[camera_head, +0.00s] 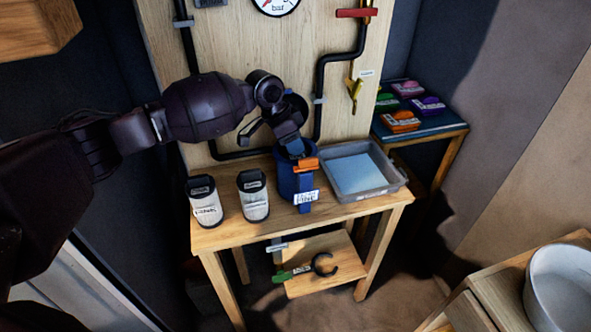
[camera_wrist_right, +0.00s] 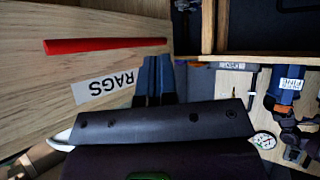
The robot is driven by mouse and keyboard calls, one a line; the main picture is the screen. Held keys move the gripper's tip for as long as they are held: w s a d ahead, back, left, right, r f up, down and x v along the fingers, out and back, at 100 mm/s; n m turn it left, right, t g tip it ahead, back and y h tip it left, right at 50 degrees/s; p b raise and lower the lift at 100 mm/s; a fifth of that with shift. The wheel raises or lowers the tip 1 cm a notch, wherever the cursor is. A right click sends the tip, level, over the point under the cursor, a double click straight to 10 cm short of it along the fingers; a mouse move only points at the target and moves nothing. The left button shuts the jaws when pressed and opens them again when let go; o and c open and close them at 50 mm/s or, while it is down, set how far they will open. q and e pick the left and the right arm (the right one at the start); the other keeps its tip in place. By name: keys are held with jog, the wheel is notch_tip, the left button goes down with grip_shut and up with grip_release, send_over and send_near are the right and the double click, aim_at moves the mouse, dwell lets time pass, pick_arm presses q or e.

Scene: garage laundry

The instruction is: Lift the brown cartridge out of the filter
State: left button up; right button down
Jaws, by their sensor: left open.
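The blue filter housing (camera_head: 283,179) stands upright on the wooden bench, with an orange clip (camera_head: 306,164) and a white label at its front. It also shows at the right of the right wrist view (camera_wrist_right: 287,76). No brown cartridge can be made out; the inside of the housing is hidden by my left gripper. My left gripper (camera_head: 296,148) is open and points down at the housing's mouth. Whether it touches anything inside is hidden. My right gripper (camera_wrist_right: 156,78) shows only in the right wrist view, fingers together and empty, in front of a wooden panel labelled RAGS.
Two white cartridges with dark tops, one left (camera_head: 205,202) and one nearer the housing (camera_head: 253,196), stand on the bench. A grey tray (camera_head: 375,192) with a pale blue sheet is at right. Black pipes (camera_head: 321,95) run up the board behind. A wrench (camera_head: 300,270) lies on the lower shelf.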

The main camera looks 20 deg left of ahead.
pick_arm(q)
grip_shut()
jog(key=shift+r, duration=0.1)
jog(key=shift+r, duration=0.1)
dwell(0.3)
